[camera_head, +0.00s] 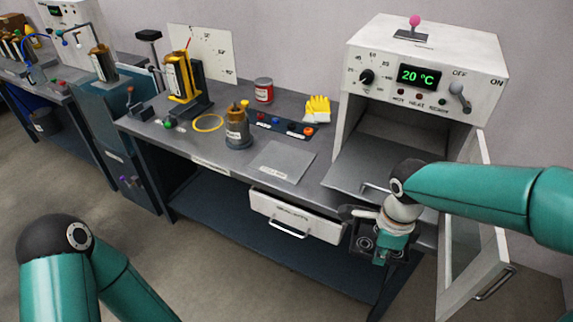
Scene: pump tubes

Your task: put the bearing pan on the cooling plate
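The flat grey cooling plate (276,161) lies on the workbench left of the oven, with a white label on its front edge and nothing on it. I cannot make out a bearing pan for certain. A flat grey tray or shelf (360,168) sticks out of the open oven, with a thin handle at its front, partly behind my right arm. My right gripper (374,243) hangs at the bench's front edge, just below and in front of this tray; its fingers are too unclear to tell their opening. My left gripper is out of view; only part of that arm shows at lower left.
The oven (425,60) reads 20 °C; its door (470,250) stands open at right. A drawer (295,216) sits under the bench front. A labelled grey pot (237,130), red can (263,90) and yellow gloves (317,108) stand around the cooling plate.

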